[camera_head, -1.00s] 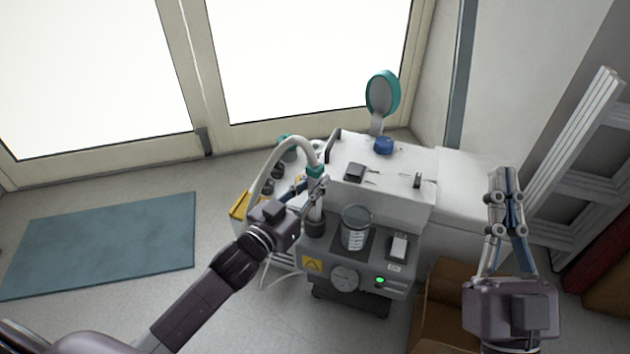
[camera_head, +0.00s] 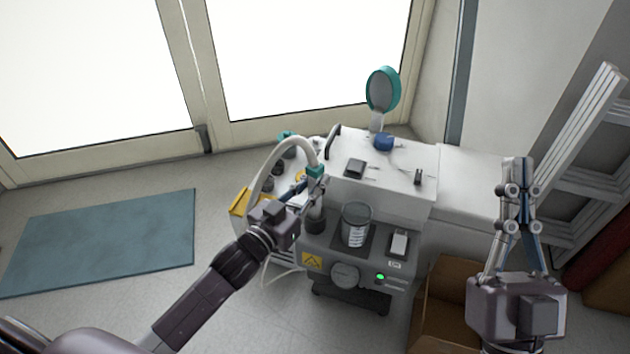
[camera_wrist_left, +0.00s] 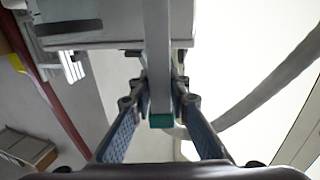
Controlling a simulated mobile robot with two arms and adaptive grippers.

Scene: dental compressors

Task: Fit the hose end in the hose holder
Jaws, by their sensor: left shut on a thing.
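The white hose arches over the left side of the compressor unit and ends in a teal collar (camera_head: 316,172) with a grey hose end (camera_head: 316,205) below it. My left gripper (camera_head: 314,190) is shut on the hose end just under the collar. In the left wrist view the grey hose end (camera_wrist_left: 158,55) runs between my left fingers (camera_wrist_left: 160,95), with the teal collar (camera_wrist_left: 161,120) nearer the camera. The hose end points down at the dark cup-shaped hose holder (camera_head: 315,222); I cannot tell how deep its tip sits. My right gripper (camera_head: 517,165) is empty, its fingers together.
A clear beaker (camera_head: 356,226) stands on the unit right of the holder. A teal round mirror (camera_head: 383,90) rises behind. An open cardboard box (camera_head: 440,300) is on the floor at right. A blue mat (camera_head: 100,243) lies on clear floor at left.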

